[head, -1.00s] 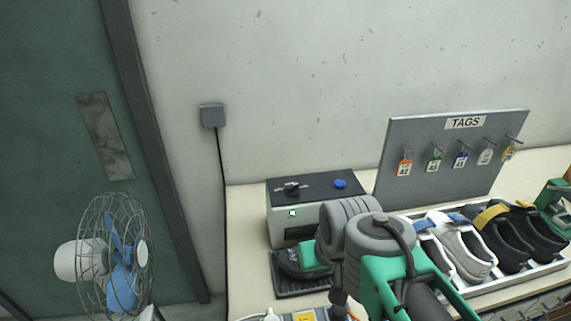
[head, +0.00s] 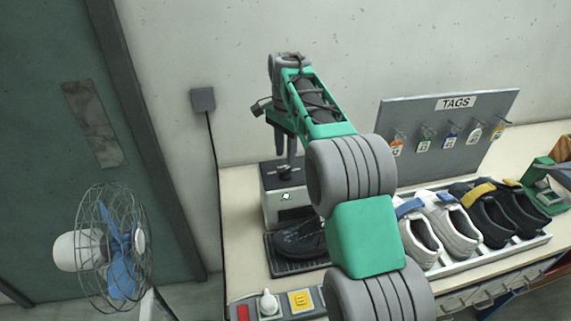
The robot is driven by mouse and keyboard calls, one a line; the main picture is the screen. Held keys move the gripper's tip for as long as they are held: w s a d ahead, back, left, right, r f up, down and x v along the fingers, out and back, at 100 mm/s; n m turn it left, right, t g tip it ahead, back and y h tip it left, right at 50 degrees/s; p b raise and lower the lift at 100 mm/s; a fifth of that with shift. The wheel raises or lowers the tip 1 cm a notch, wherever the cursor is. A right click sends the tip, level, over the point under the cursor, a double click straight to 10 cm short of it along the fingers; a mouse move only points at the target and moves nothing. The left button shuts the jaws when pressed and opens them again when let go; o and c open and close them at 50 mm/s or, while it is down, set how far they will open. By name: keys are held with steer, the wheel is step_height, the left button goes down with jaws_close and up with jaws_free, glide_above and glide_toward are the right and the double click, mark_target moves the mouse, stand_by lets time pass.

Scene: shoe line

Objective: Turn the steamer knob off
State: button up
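The steamer (head: 270,209) is a pale box with a dark top at the back left of the bench, with a lit green lamp (head: 286,197) on its front. Its dark knob (head: 284,171) is on the top, partly hard to make out under my gripper. My gripper (head: 285,152) hangs above the knob with its fingers pointing down. The fingertips look close over the knob; I cannot tell whether they touch it. The gap between the fingers is too small to read. My arm hides the right part of the steamer.
A black shoe (head: 302,240) sits on a dark tray before the steamer. A control panel (head: 316,297) with a white knob (head: 268,303) is at the front edge. A shoe rack (head: 470,257) and tag board (head: 384,108) stand right; a fan (head: 121,250) stands left.

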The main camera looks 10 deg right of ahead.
mark_target(286, 169)
step_height(286, 169, down, 6)
steer(key=shift+r+p, duration=0.2)
steer(key=shift+p, duration=0.25)
jaws_close()
